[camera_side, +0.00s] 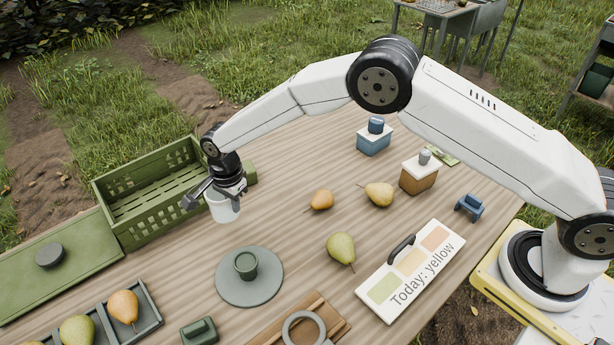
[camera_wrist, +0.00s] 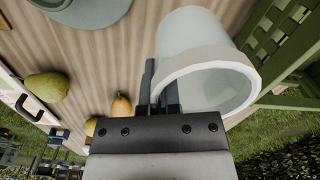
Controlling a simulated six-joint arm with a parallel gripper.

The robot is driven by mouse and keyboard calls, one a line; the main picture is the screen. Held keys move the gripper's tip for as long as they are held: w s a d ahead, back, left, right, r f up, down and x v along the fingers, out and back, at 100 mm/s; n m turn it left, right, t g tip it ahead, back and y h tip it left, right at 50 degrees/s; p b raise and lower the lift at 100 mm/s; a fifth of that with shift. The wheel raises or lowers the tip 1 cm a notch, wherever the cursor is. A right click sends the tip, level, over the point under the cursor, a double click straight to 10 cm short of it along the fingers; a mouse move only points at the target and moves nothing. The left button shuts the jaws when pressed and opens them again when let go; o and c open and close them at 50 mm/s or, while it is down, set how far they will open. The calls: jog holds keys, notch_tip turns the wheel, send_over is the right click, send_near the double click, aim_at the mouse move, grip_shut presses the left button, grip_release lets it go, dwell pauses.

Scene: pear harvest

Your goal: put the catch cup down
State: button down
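The catch cup (camera_side: 224,207) is a white, open-topped cup, held off the table near the green crate. My gripper (camera_side: 214,190) is at the cup's upper part and looks shut on it. In the wrist view the cup (camera_wrist: 205,55) fills the upper right, with its open mouth toward the camera. The dark fingers (camera_wrist: 160,88) are close together at the cup's left side; their exact contact is partly hidden.
A green crate (camera_side: 150,225) stands behind left. Loose pears (camera_side: 341,247) and a white sign (camera_side: 411,271) reading "Today: yellow" lie right. Bare wood (camera_side: 290,240) lies between the mat and pears.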

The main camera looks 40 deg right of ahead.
aim_at(226, 208)
jog(key=shift+w+a+f, duration=0.2)
jog(key=shift+w+f, duration=0.4)
jog(key=shift+f, duration=0.15)
jog(key=shift+w+a+f, duration=0.2)
jog(key=shift+w+f, duration=0.4)
jog(key=shift+f, duration=0.15)
jog(key=shift+f, duration=0.1)
jog(key=shift+w+a+f, duration=0.1)
jog(key=shift+w+f, duration=0.2)
jog(key=shift+f, duration=1.5)
jog(key=shift+f, duration=0.15)
jog(key=c, duration=0.8)
grip_release()
jog(key=shift+c, duration=0.2)
jog(key=shift+s+r, duration=0.1)
jog(key=shift+r, duration=6.05)
